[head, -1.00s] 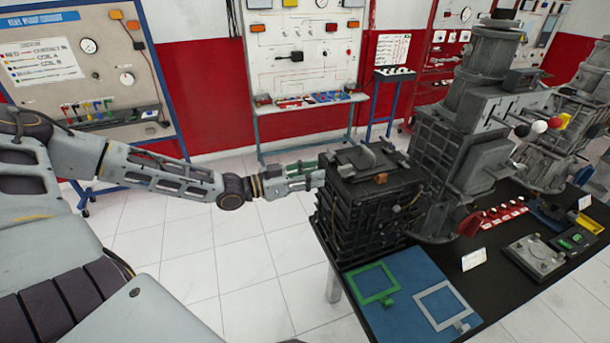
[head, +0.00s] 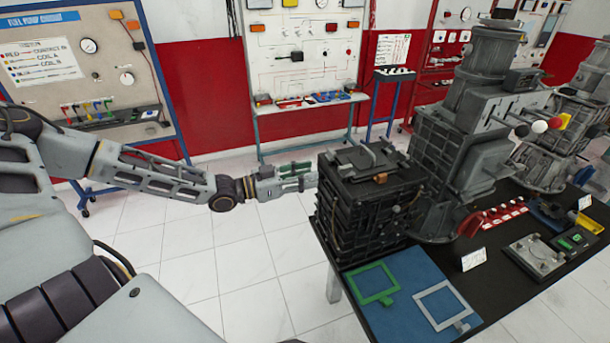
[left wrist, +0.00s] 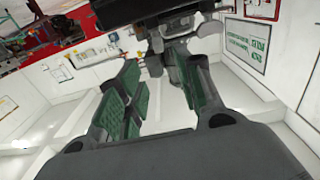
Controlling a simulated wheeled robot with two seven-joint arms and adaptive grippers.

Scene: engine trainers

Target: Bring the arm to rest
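My left arm (head: 150,175) reaches in from the left of the head view. Its gripper (head: 312,180) is beside the upper left edge of the dark ribbed engine block (head: 365,205), and the picture does not settle whether they touch. In the left wrist view, the gripper's (left wrist: 160,85) two green-padded fingers stand apart with a gap between them. I see nothing clearly held. Grey and dark parts show beyond the fingertips, and I cannot tell what they are. My right gripper is not in view.
The black table (head: 415,258) carries the block, a tall grey engine (head: 465,140), a blue mat (head: 405,310) with green and grey frames, and a red holder (head: 503,214). Trainer boards (head: 90,65) stand along the wall. White floor (head: 235,270) lies open left of the table.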

